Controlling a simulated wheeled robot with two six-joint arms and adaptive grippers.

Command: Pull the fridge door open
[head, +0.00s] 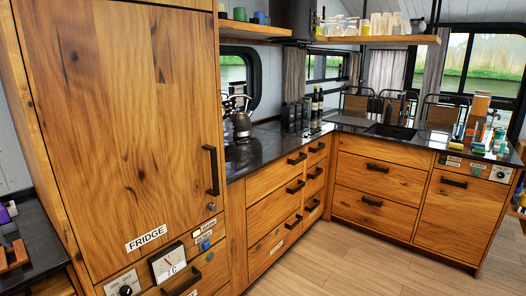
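The fridge door (130,130) is a tall wooden panel at the left of the head view, with a white label reading FRIDGE (146,238) near its bottom edge. It looks shut, flush with its cabinet. A black vertical bar handle (211,170) sits near its right edge, with a small round lock (211,207) below it. Nothing touches the handle. Neither of my grippers is in view.
Below the door are a dial gauge (167,263), a knob (125,290) and a drawer handle (181,283). A black counter (262,150) with wooden drawers runs right of the fridge. A dark surface (35,245) lies at the left. The wooden floor (345,262) is clear.

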